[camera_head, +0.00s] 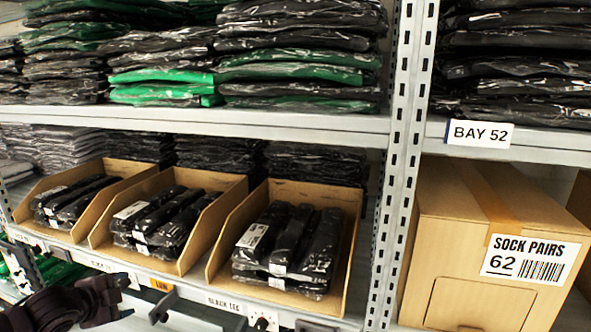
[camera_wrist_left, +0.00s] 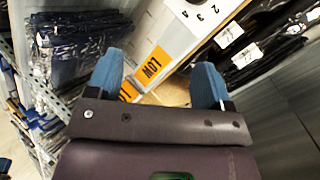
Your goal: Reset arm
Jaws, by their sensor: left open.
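My left arm comes in at the lower left of the head view, with its dark left gripper (camera_head: 128,298) low in front of the shelf with the cardboard bins. In the left wrist view the two blue fingers of the left gripper (camera_wrist_left: 157,80) stand wide apart, with nothing between them. An orange label reading LOW (camera_wrist_left: 152,68) shows beyond the fingers, apart from them. My right gripper is in neither view.
Three open cardboard bins (camera_head: 215,262) hold black bagged packs. Folded bagged garments (camera_head: 300,60) fill the shelf above.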

